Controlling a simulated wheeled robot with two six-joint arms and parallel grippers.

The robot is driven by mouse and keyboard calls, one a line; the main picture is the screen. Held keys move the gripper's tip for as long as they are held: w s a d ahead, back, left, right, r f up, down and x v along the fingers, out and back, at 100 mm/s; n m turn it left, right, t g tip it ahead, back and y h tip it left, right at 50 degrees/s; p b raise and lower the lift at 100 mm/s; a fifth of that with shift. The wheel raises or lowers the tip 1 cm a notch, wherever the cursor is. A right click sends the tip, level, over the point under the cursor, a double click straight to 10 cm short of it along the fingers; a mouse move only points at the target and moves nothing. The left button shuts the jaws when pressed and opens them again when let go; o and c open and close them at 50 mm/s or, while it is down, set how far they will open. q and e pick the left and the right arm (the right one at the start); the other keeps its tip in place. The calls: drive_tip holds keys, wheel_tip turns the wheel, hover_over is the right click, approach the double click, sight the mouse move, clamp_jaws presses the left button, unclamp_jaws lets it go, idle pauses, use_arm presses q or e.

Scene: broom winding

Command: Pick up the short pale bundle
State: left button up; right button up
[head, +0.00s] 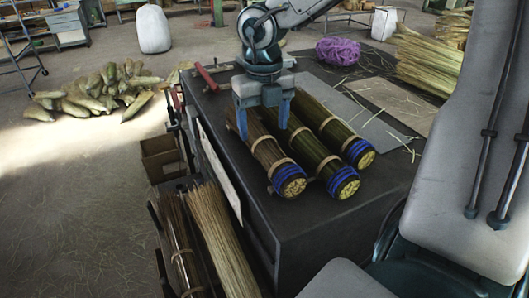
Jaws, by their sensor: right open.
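Three tied bundles lie side by side on the dark worktable, each with blue bands at its near end. The left bundle (266,152) is tan-brown and the palest of the three; it looks somewhat shorter. The middle bundle (312,148) and the right bundle (333,128) are greener and darker. My right gripper (263,122) comes in from the top, pointing down, with its two blue fingers apart. One finger is by the left bundle's far end, the other over the far part of the middle bundle. Contact cannot be told. My left gripper is out of view.
The worktable (305,212) also bears a purple tangle of twine (338,51) and a large loose straw pile (430,62) at the back right. Upright stalks (222,240) stand at its left side.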

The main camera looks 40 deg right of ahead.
drive_tip(key=shift+f+b, duration=0.6)
drive_tip(key=shift+f, duration=0.3)
drive_tip(key=shift+s+f+b, duration=0.1)
drive_tip(key=shift+f+b, duration=0.6)
drive_tip(key=shift+b, duration=0.35)
wheel_tip(320, 180, down, 3)
drive_tip(key=shift+d+r+p, duration=0.1)
drive_tip(key=shift+r+p, duration=0.1)
drive_tip(key=shift+p, duration=0.7)
drive_tip(key=shift+f, duration=0.3)
drive_tip(key=shift+s+r, duration=0.1)
drive_tip(key=c, duration=0.5)
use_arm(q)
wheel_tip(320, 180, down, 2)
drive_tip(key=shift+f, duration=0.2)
use_arm(e)
drive_tip(key=c, duration=0.6)
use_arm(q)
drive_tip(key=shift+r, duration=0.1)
use_arm(e)
drive_tip(key=shift+r, duration=0.15)
